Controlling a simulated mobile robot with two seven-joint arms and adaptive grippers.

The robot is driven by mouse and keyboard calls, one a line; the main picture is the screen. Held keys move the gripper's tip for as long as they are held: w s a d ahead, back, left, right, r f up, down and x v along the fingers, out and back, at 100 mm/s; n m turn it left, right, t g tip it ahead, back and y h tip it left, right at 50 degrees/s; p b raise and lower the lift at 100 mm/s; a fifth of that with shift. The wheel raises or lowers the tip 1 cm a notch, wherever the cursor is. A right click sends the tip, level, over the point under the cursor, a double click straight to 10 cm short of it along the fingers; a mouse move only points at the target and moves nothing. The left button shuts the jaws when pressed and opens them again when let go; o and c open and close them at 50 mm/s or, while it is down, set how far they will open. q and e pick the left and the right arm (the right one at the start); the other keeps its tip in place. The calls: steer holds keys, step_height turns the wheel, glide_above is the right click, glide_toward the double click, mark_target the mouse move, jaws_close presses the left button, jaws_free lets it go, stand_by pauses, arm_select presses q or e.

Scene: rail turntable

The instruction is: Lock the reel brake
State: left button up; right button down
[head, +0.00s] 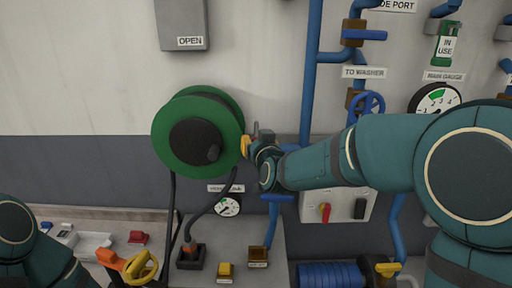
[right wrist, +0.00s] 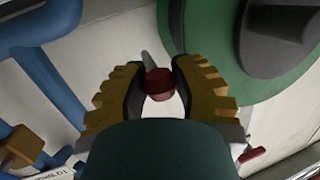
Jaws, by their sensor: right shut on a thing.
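The green hose reel (head: 172,112) with its dark hub hangs on the wall in the head view. Its green disc (right wrist: 206,25) also fills the upper right of the right wrist view. My right gripper (head: 246,146) is at the reel's right edge. In the right wrist view its yellow fingers (right wrist: 158,88) are shut on the red knob (right wrist: 158,82) of a thin grey lever (right wrist: 148,60), the reel brake. In the head view the gripper hides the knob. My left arm shows at the lower left; its gripper is out of view.
Blue pipes (head: 310,85) run up the wall right of the reel. A blue handwheel (head: 367,106), a gauge (head: 435,98) and a white switch box (head: 340,207) are near my right arm.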

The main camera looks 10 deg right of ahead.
steer(key=shift+r, duration=0.55)
steer(key=c, duration=0.8)
jaws_free()
steer(key=shift+c, duration=0.2)
steer(key=shift+o, duration=1)
steer(key=shift+s+r, duration=0.1)
steer(key=shift+s, duration=0.05)
steer(key=s+r, duration=0.1)
steer(key=s, duration=1.1)
steer(key=shift+d, duration=0.45)
steer(key=shift+w+r, duration=0.1)
